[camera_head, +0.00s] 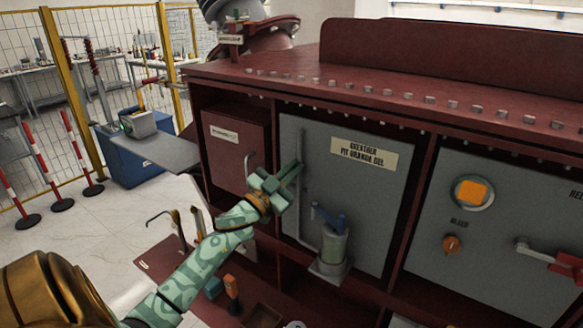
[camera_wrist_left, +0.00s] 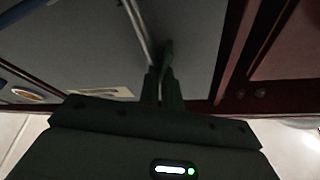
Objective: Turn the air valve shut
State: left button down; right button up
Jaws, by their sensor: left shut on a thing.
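My left gripper (camera_head: 282,180) reaches in from the left to the grey breather panel and is shut at the vertical grey pipe (camera_head: 300,150). In the left wrist view the fingers (camera_wrist_left: 163,88) are close together on a thin dark green part, which seems to be the air valve's handle (camera_wrist_left: 167,55). The pipe also shows there (camera_wrist_left: 136,30), just beside the held part. The fingers hide most of the valve in the head view, so its angle cannot be told. My right gripper is not in view.
A breather cup with a blue handle (camera_head: 325,214) stands low and right of my left gripper. A red box (camera_head: 237,150) stands left. Hooked tools (camera_head: 178,226) are below.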

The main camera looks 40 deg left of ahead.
pick_arm(q)
jog(key=m+h, duration=0.1)
jog(key=m, duration=0.1)
jog(key=m+g+h+p, duration=0.1)
jog(key=m, duration=0.2)
jog(key=m+g+h+p, duration=0.1)
jog(key=m, duration=0.2)
jog(key=shift+d+f, duration=0.15)
jog(key=shift+f, duration=0.2)
jog(key=m+g+p, duration=0.1)
jog(key=m+p, duration=0.1)
jog(key=m, duration=0.2)
jog(key=shift+f+g, duration=0.1)
jog(key=shift+g, duration=0.2)
jog(key=shift+f+m+g+p, duration=0.15)
jog(key=shift+m+g+p, duration=0.35)
jog(key=shift+m+p, duration=0.7)
jog(key=shift+m, duration=0.3)
jog(key=c, duration=1.6)
grip_release()
